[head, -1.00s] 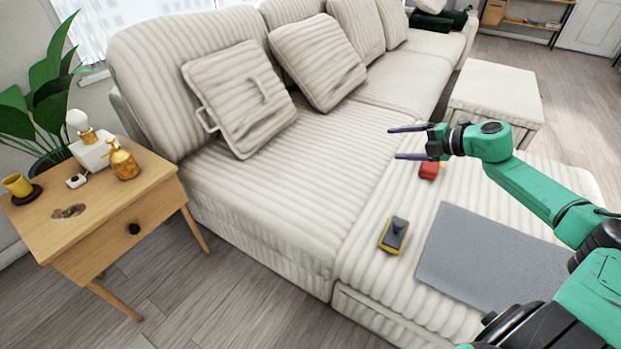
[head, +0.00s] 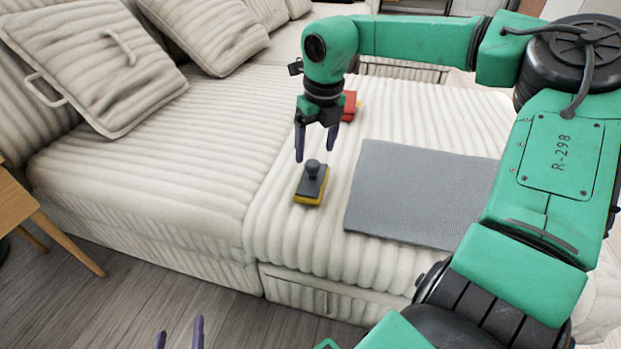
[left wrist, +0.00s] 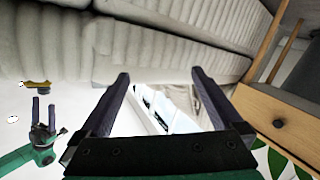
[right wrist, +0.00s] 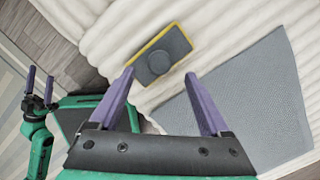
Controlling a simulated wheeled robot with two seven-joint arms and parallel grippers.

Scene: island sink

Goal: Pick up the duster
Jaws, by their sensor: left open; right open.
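The duster (head: 318,188) is a grey block with a yellow base and a dark knob on top. It lies on the cream ribbed sofa seat, left of a grey mat. My right gripper (head: 316,153) is open and empty above it, fingers pointing down. In the right wrist view the duster (right wrist: 174,42) lies just beyond the open fingers (right wrist: 159,76), its knob between and ahead of the tips. My left gripper (head: 180,332) is open and empty, low at the bottom edge, away from the sofa. Its open fingers (left wrist: 160,75) also show in the left wrist view.
The grey mat (head: 415,195) lies flat right of the duster. A red object (head: 349,106) sits behind the duster, partly hidden by my right arm. Cushions (head: 100,65) lean on the backrest at left. A wooden side table (head: 14,205) stands at the left edge.

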